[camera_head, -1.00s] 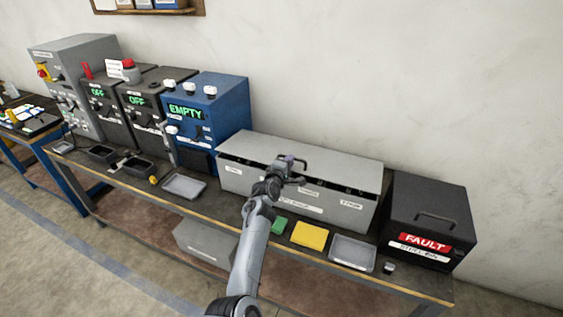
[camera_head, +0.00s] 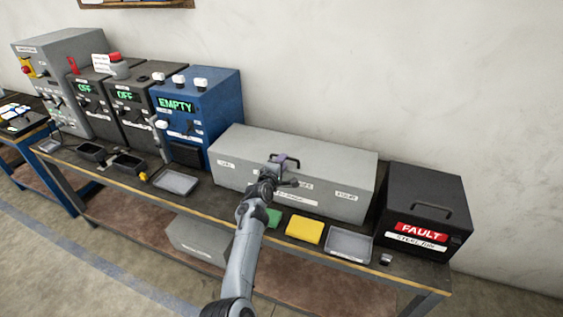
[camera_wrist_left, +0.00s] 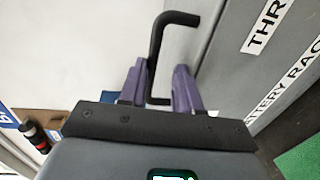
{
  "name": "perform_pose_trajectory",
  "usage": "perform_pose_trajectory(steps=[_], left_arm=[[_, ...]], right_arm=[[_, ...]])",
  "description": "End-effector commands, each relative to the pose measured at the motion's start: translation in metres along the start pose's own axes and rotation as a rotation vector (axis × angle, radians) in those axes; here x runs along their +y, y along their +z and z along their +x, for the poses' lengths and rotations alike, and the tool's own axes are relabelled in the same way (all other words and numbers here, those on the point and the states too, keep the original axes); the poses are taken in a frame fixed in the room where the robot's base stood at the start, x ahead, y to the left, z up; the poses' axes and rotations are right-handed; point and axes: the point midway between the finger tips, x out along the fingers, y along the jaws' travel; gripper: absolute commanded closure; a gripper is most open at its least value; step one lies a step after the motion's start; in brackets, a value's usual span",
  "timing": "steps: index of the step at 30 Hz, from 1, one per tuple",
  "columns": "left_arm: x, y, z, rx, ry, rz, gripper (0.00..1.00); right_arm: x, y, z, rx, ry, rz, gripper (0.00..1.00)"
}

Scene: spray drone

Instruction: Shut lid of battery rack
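The battery rack (camera_head: 222,179) is a long grey box with white labels on its front, standing on the workbench. Its grey lid (camera_head: 330,160) lies flat on the box, with no dark gap showing along the front. A black handle (camera_head: 293,160) stands on the lid; it also shows in the left wrist view (camera_wrist_left: 175,18). My left gripper (camera_head: 280,164) is at this handle. In the left wrist view its purple fingers (camera_wrist_left: 160,75) are apart, with the black bar between them. Whether they touch the bar is unclear. My right gripper is in neither view.
A black FAULT box (camera_head: 425,205) stands right of the rack. A blue EMPTY unit (camera_head: 215,105) stands left. A green pad (camera_head: 273,218), yellow pad (camera_head: 304,230) and grey tray (camera_head: 350,244) lie in front. Another tray (camera_head: 176,182) lies left.

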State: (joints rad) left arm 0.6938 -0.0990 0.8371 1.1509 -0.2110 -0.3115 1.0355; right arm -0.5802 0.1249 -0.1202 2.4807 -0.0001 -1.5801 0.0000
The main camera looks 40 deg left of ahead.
Motion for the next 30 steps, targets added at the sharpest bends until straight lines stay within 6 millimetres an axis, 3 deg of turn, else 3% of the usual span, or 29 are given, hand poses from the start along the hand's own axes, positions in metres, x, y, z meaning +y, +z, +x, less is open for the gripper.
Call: perform_pose_trajectory(steps=[1,11,30], left_arm=[[-0.006,0.001,0.0,-0.002,-0.012,-0.002,0.62],[-0.003,0.002,-0.008,-0.003,-0.006,0.0,0.62],[0.0,0.0,-0.094,0.0,0.0,0.0,0.62]], right_arm=[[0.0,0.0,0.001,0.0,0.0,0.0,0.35],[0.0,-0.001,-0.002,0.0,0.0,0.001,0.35],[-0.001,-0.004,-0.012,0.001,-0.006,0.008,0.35]])
